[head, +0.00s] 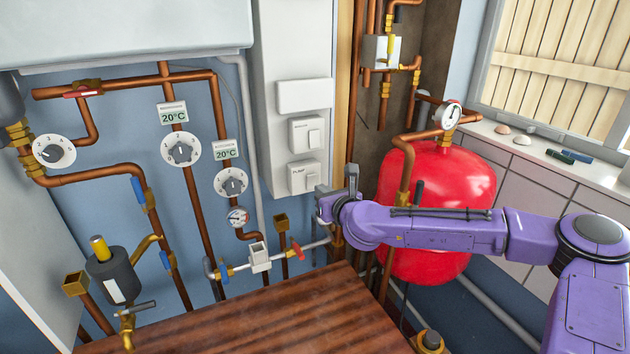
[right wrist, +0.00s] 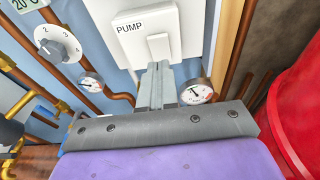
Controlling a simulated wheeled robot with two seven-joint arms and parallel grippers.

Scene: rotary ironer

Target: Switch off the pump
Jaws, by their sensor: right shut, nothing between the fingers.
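The white switch plate labelled PUMP (head: 303,177) is on the white wall panel, below another labelled switch. In the right wrist view its plate (right wrist: 133,38) and rocker (right wrist: 159,46) show close up at the top. My right gripper (head: 322,190) is at the plate's lower right in the head view. In the right wrist view its shut, empty fingers (right wrist: 158,72) point up at the rocker, with their tips at its lower edge. I cannot tell whether they touch it. The rocker's on or off position is not clear. My left gripper is not in view.
A similar switch (head: 305,133) sits directly above. A red tank (head: 435,190) stands to the right, behind my right arm. Copper pipes, dials (head: 180,150) and valves cover the wall at left. A brown wooden surface (head: 250,318) lies below.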

